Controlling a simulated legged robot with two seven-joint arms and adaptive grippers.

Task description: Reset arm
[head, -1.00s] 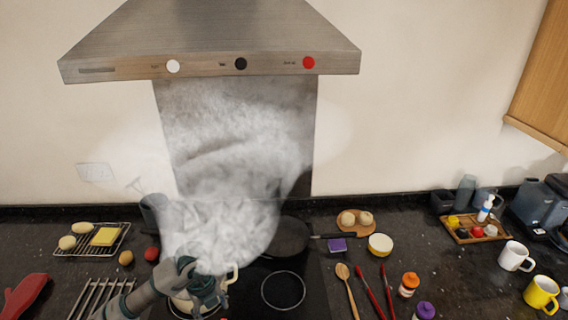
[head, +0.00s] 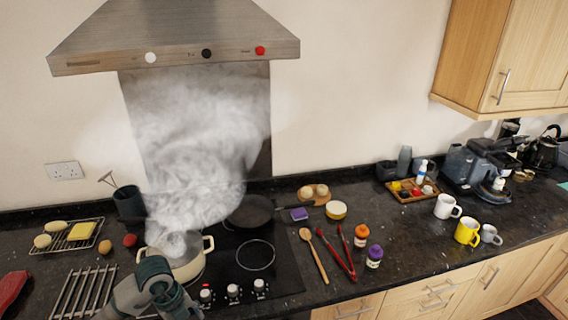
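My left gripper (head: 160,276) is low in the head view, in front of the steaming cream pot (head: 190,264) on the hob (head: 232,258). The arm comes in from the bottom left. The gripper's fingertips are not clear, so I cannot tell whether it is open or shut, or whether it touches the pot. My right gripper is not in view.
Thick steam rises from the pot toward the hood (head: 180,35). A dark pan (head: 250,211) sits behind. A wire rack (head: 85,292) is left of the pot. Mugs (head: 467,231) stand farther right.

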